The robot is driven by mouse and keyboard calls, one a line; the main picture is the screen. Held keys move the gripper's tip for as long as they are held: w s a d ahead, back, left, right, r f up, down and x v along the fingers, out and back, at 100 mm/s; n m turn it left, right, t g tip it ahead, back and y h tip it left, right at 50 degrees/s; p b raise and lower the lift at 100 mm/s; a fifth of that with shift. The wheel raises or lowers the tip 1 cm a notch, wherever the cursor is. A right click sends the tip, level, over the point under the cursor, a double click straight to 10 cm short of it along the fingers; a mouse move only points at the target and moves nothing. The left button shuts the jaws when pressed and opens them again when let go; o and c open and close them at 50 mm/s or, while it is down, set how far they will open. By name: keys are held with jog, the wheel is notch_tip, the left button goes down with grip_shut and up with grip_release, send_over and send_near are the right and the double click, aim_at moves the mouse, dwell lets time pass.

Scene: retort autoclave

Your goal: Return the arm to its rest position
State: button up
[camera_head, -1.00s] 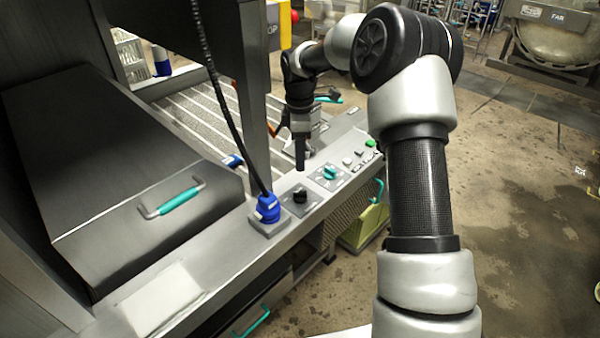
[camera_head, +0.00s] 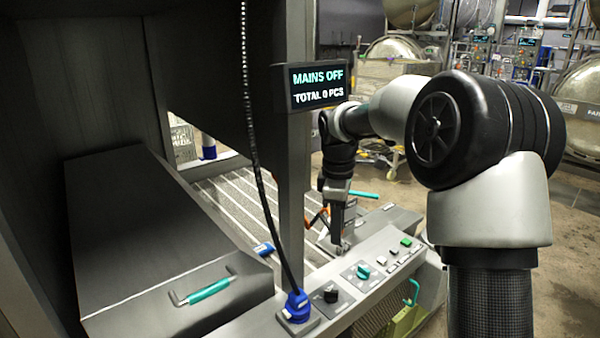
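My arm reaches in from the right of the view, bent at a large black joint, with its far end hanging down over the machine's control ledge. My gripper (camera_head: 337,240) points down just above the back edge of the ledge, near the slatted conveyor. Its fingers are small and dark at this distance, and I cannot tell whether they are open or shut. I see nothing clearly held in it.
The control ledge (camera_head: 262,322) carries a black knob (camera_head: 331,294), a teal knob (camera_head: 363,271), a green button (camera_head: 406,241) and a blue plug (camera_head: 296,304). A display (camera_head: 318,86) reads MAINS OFF. A steel post (camera_head: 293,170) stands left of my gripper. A hood with a teal handle (camera_head: 208,291) is left.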

jog(key=s+d+r+m+t+p, duration=0.1)
jog(key=s+r+m+t+p, duration=0.1)
jog(key=s+r+m, duration=0.55)
jog(key=s+r+m+t+p, duration=0.1)
jog(key=s+r+m+p, duration=0.15)
jog(key=s+r, duration=0.9)
jog(key=s+f+m+t+p, duration=0.1)
jog(key=s+f+m, duration=0.3)
jog(key=s, duration=0.7)
jog(key=shift+s+d+f+t+y, duration=0.2)
jog(key=shift+f+t+y, duration=0.1)
jog(key=shift+f+t, duration=0.1)
jog(key=shift+a, duration=0.1)
